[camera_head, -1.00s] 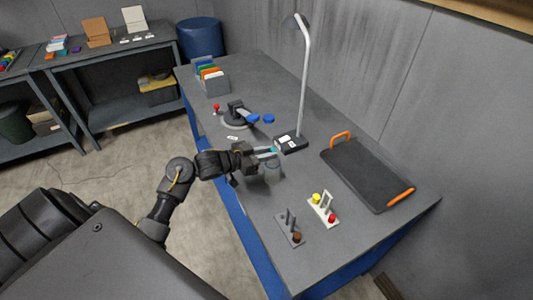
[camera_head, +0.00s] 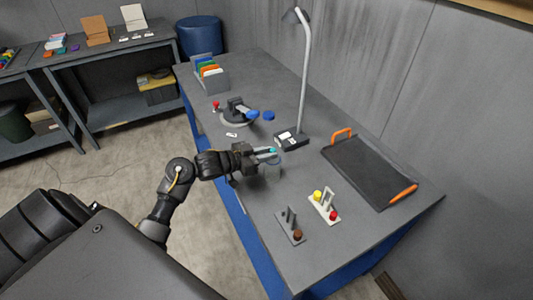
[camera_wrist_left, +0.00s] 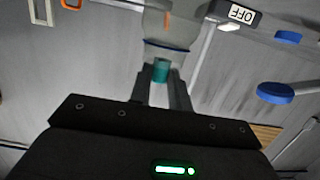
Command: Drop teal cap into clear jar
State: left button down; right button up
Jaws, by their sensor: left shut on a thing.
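My left gripper (camera_head: 271,154) reaches in from the left over the table. It is shut on the teal cap (camera_head: 271,150), which also shows between the fingertips in the left wrist view (camera_wrist_left: 160,71). The clear jar (camera_head: 273,169) stands on the table just below and beside the fingertips, and is faint in the head view. In the left wrist view the clear jar (camera_wrist_left: 167,28) appears just beyond the cap, with its rim close to the fingertips. I cannot tell whether the cap is over the opening. My right gripper is not in view.
A lamp (camera_head: 291,140) with a tall pole stands behind the jar. A dark tray with orange handles (camera_head: 367,172) lies to the right. Small stands (camera_head: 290,228) with knobs are nearer the front. A grey device with blue discs (camera_head: 239,113) is at the left.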

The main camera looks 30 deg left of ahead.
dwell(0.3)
pick_arm(q)
jog(key=c, duration=1.2)
grip_release()
jog(key=shift+c, duration=0.2)
jog(key=shift+s+a, duration=0.1)
jog(key=shift+s, duration=0.05)
jog(key=b+v, duration=0.1)
jog(key=v, duration=0.9)
jog(key=shift+s+a+b, duration=0.15)
jog(key=shift+s+b, duration=0.05)
jog(key=shift+b, duration=0.2)
